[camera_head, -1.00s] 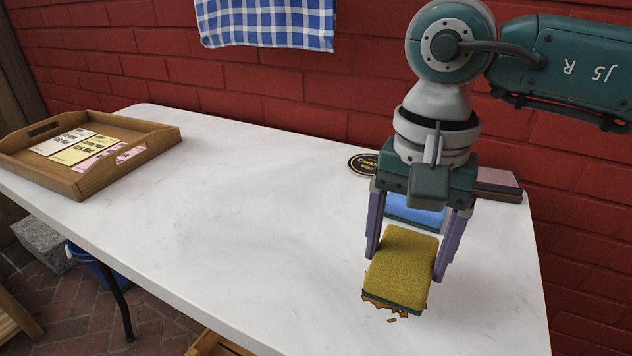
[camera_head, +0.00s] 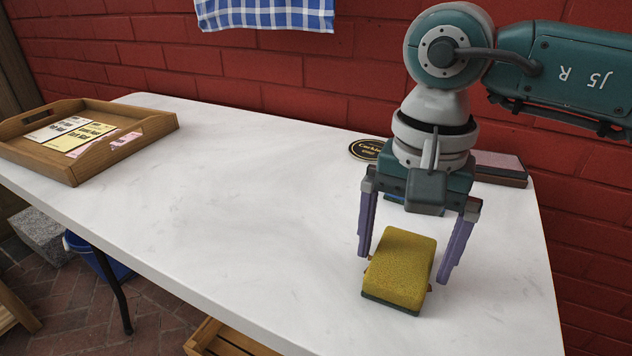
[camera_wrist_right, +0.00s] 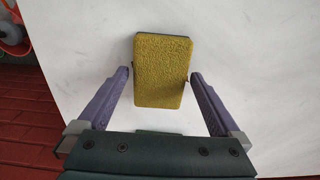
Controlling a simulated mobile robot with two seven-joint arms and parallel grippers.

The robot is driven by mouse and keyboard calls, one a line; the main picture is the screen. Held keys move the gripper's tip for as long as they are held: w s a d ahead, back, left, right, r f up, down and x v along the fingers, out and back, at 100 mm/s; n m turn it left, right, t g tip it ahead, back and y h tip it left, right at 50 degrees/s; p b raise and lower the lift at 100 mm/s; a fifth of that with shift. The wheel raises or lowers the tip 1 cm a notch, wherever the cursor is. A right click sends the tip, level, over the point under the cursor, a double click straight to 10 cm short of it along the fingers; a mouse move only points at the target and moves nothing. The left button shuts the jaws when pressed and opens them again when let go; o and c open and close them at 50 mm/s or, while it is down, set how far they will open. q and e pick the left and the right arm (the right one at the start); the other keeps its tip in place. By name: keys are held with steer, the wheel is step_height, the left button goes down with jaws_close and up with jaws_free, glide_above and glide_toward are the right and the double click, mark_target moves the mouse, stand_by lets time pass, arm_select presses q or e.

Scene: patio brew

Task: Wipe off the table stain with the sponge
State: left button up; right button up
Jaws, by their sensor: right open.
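The sponge (camera_head: 402,265) has a yellow top and a dark green underside. It lies on the white table (camera_head: 230,220) near the front right. Small orange-brown bits of the stain (camera_head: 430,287) show at the sponge's edges; the rest is hidden under it. My right gripper (camera_head: 404,268) is open, with its purple fingers on either side of the sponge and a gap to each side. In the right wrist view the sponge (camera_wrist_right: 162,70) lies between and beyond the spread fingertips (camera_wrist_right: 160,76). My left gripper is not in view.
A wooden tray (camera_head: 150,127) with printed cards stands at the far left. A black round sign (camera_head: 363,150), a blue item (camera_head: 393,198) mostly hidden by my gripper, and a pink-topped block (camera_head: 502,162) lie behind it. The table's middle is clear. A brick wall (camera_head: 200,80) stands behind.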

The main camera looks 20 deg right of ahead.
steer(key=shift+r, duration=0.2)
steer(key=shift+r+p, duration=0.25)
steer(key=shift+p, duration=0.05)
stand_by(0.3)
steer(key=c, duration=1)
steer(key=shift+r, duration=0.1)
step_height(320, 180, up, 5)
steer(key=p, duration=0.3)
steer(key=shift+p, duration=0.35)
